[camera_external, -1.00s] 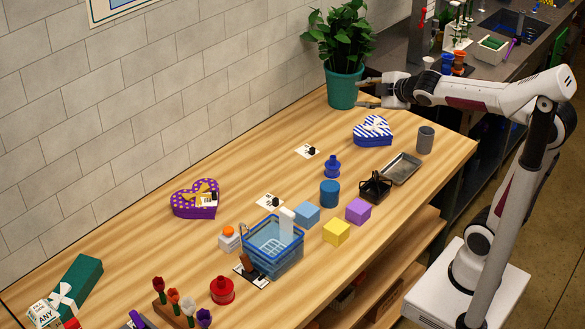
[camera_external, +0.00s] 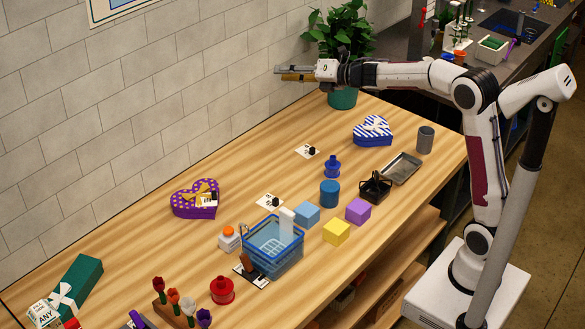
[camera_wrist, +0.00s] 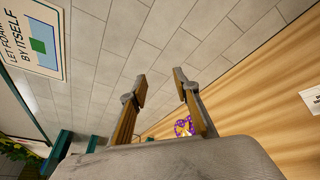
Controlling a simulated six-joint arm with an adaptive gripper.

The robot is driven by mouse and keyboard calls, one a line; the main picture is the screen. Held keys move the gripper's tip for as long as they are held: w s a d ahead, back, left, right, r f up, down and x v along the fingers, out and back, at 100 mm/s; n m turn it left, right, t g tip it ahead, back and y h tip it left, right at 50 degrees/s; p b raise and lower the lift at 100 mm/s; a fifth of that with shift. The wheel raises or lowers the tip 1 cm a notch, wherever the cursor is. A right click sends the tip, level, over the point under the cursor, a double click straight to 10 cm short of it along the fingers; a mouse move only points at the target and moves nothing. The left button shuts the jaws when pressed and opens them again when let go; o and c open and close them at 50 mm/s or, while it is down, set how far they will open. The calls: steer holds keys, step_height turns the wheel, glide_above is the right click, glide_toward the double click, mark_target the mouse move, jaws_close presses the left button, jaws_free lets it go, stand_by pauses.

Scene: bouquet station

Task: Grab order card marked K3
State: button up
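Several white cards with black knobs are on the wooden table; their marks are too small to read, so I cannot tell which is K3. One card (camera_external: 302,148) lies near the wall, another (camera_external: 264,203) lies left of the blue cube, and one (camera_external: 206,203) is on the purple heart box. Another card (camera_external: 261,283) lies by the blue basket, partly covered by a brown-handled thing. My gripper (camera_external: 281,73) is high above the table near the wall. In the wrist view its fingers (camera_wrist: 160,85) are apart and empty; a card (camera_wrist: 313,99) shows at the right edge.
A potted plant (camera_external: 343,98) stands close behind my gripper. A blue striped heart box (camera_external: 373,131), blue basket (camera_external: 275,258), cubes, grey tray (camera_external: 402,168) and purple heart box (camera_external: 183,209) stand on the table. The far strip along the wall is mostly clear.

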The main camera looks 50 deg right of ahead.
steer(key=w+a+f+n+g+y, duration=0.2)
steer(key=w+a+f+n+y, duration=0.15)
steer(key=f+n, duration=0.3)
steer(key=n+g+y, duration=0.5)
steer(key=n+g, duration=0.8)
steer(key=n, duration=0.5)
glide_toward(278, 199)
steer(key=shift+w+a+f, duration=0.2)
steer(key=shift+f, duration=0.2)
steer(key=shift+w+a+f, duration=0.2)
steer(key=shift+f, duration=0.2)
steer(key=shift+a, duration=0.1)
steer(key=shift+x, duration=1.15)
steer(key=shift+a, duration=0.15)
steer(key=shift+x, duration=2.5)
